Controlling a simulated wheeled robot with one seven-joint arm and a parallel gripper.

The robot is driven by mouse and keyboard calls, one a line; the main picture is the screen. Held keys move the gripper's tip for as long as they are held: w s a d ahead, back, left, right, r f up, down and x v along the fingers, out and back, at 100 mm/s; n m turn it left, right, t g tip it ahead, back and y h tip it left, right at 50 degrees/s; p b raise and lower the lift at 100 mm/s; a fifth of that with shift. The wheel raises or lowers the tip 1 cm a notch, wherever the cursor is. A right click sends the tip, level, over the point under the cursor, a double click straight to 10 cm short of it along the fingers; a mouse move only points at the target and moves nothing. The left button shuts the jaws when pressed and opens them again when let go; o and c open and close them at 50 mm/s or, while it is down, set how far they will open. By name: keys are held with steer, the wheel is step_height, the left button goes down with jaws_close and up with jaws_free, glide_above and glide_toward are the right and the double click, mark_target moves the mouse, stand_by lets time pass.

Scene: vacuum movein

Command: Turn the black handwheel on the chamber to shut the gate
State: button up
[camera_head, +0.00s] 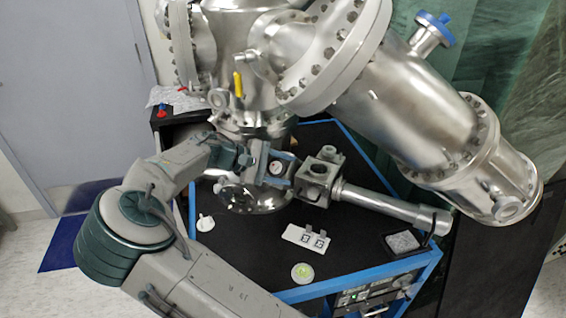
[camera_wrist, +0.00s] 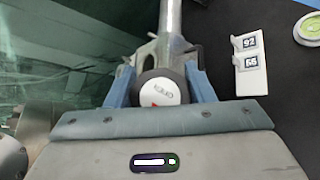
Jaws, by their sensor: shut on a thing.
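The black handwheel (camera_wrist: 158,92) has a white face with lettering and a small red mark; part of its rim is hidden by my gripper. In the wrist view, my gripper (camera_wrist: 161,76) has its two blue fingers on either side of the wheel and is shut on it. In the head view, the white face of the handwheel (camera_head: 276,168) shows between the fingers of my gripper (camera_head: 283,166). Just right of it is a metal valve body (camera_head: 320,180), joined to a steel tube. The steel chamber (camera_head: 253,110) rises behind. The gate itself is not visible.
A white holder with two tags (camera_head: 304,237), a green-topped round dish (camera_head: 302,272) and a silver pad (camera_head: 402,242) lie on the black, blue-edged table (camera_head: 260,250). A large slanted steel cylinder (camera_head: 400,110) overhangs the right side. The table's front middle is largely clear.

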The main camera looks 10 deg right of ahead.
steer(key=shift+f+m+g+y, duration=0.15)
steer(key=shift+m+g+y, duration=0.15)
steer(key=shift+m, duration=0.2)
steer(key=o, duration=1)
steer(key=shift+c, duration=0.2)
